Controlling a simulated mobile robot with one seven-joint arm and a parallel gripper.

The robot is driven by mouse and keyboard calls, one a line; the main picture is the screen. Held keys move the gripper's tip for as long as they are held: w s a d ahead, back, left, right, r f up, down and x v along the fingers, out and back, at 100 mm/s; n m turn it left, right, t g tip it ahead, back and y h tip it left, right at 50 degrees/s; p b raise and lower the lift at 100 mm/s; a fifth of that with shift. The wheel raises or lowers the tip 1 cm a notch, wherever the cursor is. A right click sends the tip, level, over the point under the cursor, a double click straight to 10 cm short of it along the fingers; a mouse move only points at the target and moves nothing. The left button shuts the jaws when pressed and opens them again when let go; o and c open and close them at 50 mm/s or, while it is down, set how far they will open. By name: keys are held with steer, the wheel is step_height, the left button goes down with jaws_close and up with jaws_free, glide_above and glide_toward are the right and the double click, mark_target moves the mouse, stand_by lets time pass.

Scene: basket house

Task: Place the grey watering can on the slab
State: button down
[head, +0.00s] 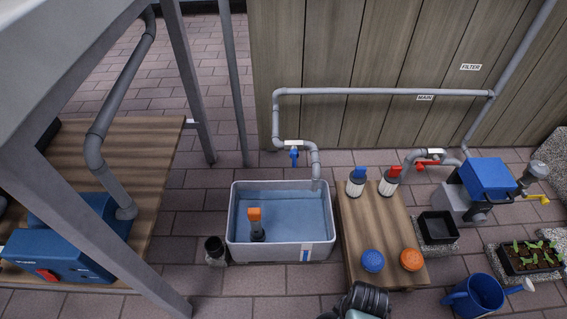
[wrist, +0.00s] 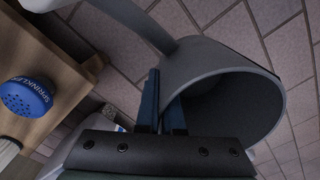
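The grey watering can (wrist: 215,60) fills the right and middle of the wrist view, with its open mouth towards the camera and a grey bar across its upper left side. My gripper (wrist: 164,88) is at the can's rim, its two dark blue fingers close together with the wall between them. Whether the can touches the ground cannot be told. In the head view the grey can is not clearly visible; my dark wrist (head: 366,299) is at the bottom edge. A grey slab (head: 438,249) lies under a black tray, and another (head: 497,262) under the seedling tray.
A blue watering can (head: 470,297) stands at the lower right. A wooden bench (head: 374,225) with bottles and a blue cap (head: 372,261) and an orange cap (head: 411,259) is beside my wrist. A water tub (head: 236,245) stands left of it. Brick paving (head: 280,305) is clear in front of the tub.

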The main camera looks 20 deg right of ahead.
steer(key=w+d+r+m+p, duration=0.1)
steer(key=w+r+p, duration=0.4)
steer(key=w+r, duration=0.5)
steer(key=w+r+m+p, duration=0.1)
steer(key=w+r+p, duration=0.4)
steer(key=r, duration=1)
steer(key=w+a+r+m+p, duration=0.25)
steer(key=a+r+p, duration=0.25)
steer(key=a+r, duration=0.6)
steer(key=w+a+r+m+p, duration=0.2)
steer(key=w+a+r+p, duration=0.25)
steer(key=a+r, duration=0.65)
steer(key=s+d+r+p, duration=0.2)
steer(key=d+r+p, duration=0.2)
steer(key=r+p, duration=0.5)
steer(key=s+d+r+p, duration=0.1)
steer(key=d+r+p, duration=0.3)
steer(key=r+p, duration=0.5)
steer(key=s+a+r+p, duration=0.5)
steer(key=s+p, duration=0.5)
steer(key=p, duration=0.9)
steer(key=shift+s+a+r, duration=0.15)
steer(key=shift+r, duration=0.65)
steer(key=shift+n, duration=0.25)
